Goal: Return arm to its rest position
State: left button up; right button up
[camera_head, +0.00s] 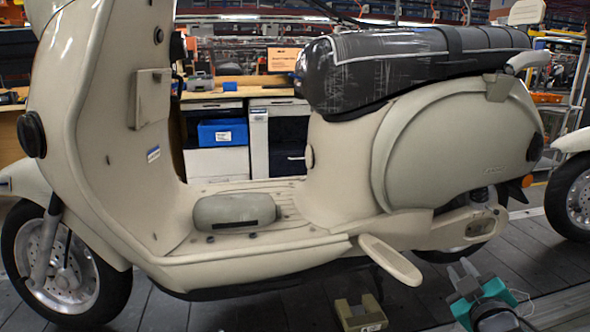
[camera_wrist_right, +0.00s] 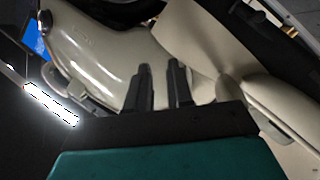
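My right gripper (camera_head: 462,268) is at the lower right of the head view, teal and dark with grey fingers pointing up. It is low beside the rear of a cream scooter (camera_head: 345,165). In the right wrist view, its two dark fingers (camera_wrist_right: 160,68) stand apart with a narrow gap and nothing between them. Behind them is the cream scooter bodywork (camera_wrist_right: 100,55); I cannot tell whether the fingers touch it. My left gripper is not in view.
The scooter stands on a dark slat conveyor (camera_head: 530,250) and fills most of the head view. Its footrest flap (camera_head: 390,260) sticks out near my right gripper. A beige block (camera_head: 360,313) sits low in front. Another scooter's wheel (camera_head: 578,195) is at the right edge.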

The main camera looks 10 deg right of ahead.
jog(key=s+a+f+m+g+y, duration=0.2)
jog(key=s+a+f+g, duration=0.4)
jog(key=s+a+f, duration=0.45)
jog(key=s+a+f+m+g+y, duration=0.1)
jog(key=s+a+f+g+y, duration=0.15)
jog(key=s+a, duration=0.4)
jog(key=s+a+f+g+y, duration=0.1)
jog(key=s+a+g, duration=0.3)
jog(key=s, duration=0.5)
jog(key=w+a+f+t+y, duration=0.35)
jog(key=w+a+t, duration=0.3)
jog(key=w, duration=0.25)
pick_arm(q)
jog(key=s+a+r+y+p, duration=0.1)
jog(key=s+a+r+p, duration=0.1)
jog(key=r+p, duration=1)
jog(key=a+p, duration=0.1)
jog(key=p, duration=0.4)
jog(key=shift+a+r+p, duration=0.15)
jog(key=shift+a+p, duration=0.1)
jog(key=shift+p, duration=0.15)
pick_arm(e)
jog(key=s+d+r+h, duration=0.1)
jog(key=d+r, duration=0.3)
jog(key=r, duration=0.8)
jog(key=shift+s+d+r+h, duration=0.2)
jog(key=shift+s+h, duration=0.1)
jog(key=shift+h, duration=0.2)
